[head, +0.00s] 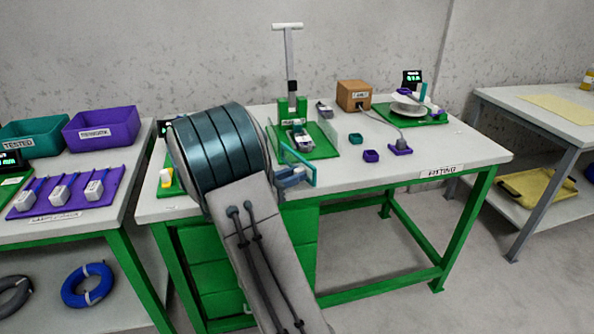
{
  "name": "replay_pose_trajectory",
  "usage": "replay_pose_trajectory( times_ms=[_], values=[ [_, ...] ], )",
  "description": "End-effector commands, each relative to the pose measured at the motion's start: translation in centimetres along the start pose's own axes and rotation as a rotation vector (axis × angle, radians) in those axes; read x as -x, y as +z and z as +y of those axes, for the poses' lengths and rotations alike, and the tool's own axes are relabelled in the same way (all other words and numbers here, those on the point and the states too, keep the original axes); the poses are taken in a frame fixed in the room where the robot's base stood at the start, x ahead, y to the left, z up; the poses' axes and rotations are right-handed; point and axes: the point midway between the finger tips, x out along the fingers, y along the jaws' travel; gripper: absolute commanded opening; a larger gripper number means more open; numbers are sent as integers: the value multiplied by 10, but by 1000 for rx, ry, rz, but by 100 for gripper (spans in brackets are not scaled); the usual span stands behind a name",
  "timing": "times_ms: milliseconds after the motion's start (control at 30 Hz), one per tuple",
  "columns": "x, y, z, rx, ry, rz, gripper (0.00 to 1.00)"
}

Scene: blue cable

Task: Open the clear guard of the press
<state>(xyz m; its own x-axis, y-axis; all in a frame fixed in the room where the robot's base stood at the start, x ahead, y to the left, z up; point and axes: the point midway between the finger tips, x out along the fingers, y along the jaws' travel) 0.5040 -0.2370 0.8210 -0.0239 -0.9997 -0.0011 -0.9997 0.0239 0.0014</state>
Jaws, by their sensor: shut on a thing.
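The press (291,103) stands on the middle table, with a green body, a tall grey lever and a green base plate. A clear panel, which looks like its guard (327,131), shows faintly at the right of the base. A teal bar handle (299,158) stands out at the front of the press, apparently on the guard. My blue-grey gripper (299,175) is at this handle and shut on it. My large arm links hide the press's front left and part of the gripper. A grey and white part (299,135) sits on the base plate.
To the right of the press are a teal block (355,138), purple blocks (371,156), a cardboard box (353,95) and a green tray (440,120) with a white spool. The table's front right is clear. Purple and teal bins stand on the left table.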

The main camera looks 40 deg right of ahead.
Motion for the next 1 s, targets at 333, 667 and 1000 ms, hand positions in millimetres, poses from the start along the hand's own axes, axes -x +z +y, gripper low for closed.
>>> replay_pose_trajectory(
  times_ms=[333, 667, 1000],
  values=[
    [1, -3, -1, -5, 4, 5, 0],
    [1, -1, -1, -2, 2, 3, 42],
    [33, -2, -2, 0, -4, 2, 42]
  ],
)
